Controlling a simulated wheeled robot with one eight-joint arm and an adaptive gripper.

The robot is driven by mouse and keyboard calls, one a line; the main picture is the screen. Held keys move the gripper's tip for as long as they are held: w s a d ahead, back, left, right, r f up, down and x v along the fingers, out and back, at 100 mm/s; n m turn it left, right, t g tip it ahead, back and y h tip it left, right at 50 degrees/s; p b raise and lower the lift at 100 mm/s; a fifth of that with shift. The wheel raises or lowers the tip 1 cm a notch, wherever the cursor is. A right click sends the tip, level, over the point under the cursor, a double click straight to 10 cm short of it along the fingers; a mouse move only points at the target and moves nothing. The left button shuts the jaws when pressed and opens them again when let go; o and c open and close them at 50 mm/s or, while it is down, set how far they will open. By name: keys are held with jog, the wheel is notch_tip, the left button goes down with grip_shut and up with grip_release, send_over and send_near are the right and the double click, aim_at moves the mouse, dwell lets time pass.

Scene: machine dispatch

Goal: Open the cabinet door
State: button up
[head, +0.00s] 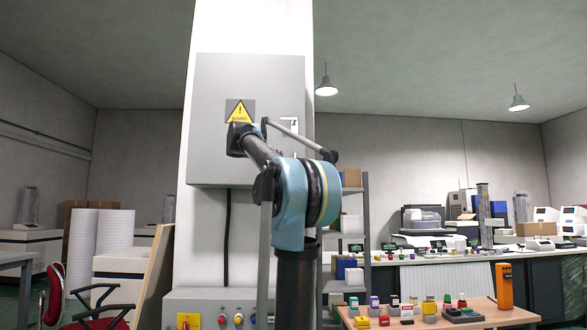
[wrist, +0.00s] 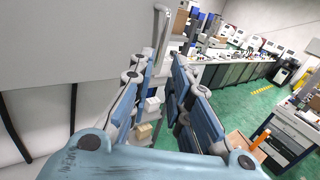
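The grey cabinet (head: 222,87) hangs on a white column in the head view, its door shut flat, with a yellow warning sign (head: 240,112) on it. A pale handle (head: 294,123) is near its right edge, partly behind my arm. In the wrist view the cabinet face (wrist: 75,35) fills the upper left, and the bar handle (wrist: 161,32) stands out from it near the edge. My gripper (wrist: 165,66) is open, its blue fingers apart. The handle's lower end shows at the gap between the fingertips; I cannot tell whether they touch. The head view does not show the fingers clearly.
A grey box with coloured buttons (head: 221,319) is below the cabinet. A wooden table (head: 480,312) with small coloured items stands at the lower right. A shelf rack (head: 366,222) is behind the column's right side. A red chair (head: 55,289) is at the left.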

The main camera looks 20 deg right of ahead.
jog(key=x, duration=1.6)
jog(key=shift+d, duration=0.15)
jog(key=shift+c, duration=0.4)
grip_shut()
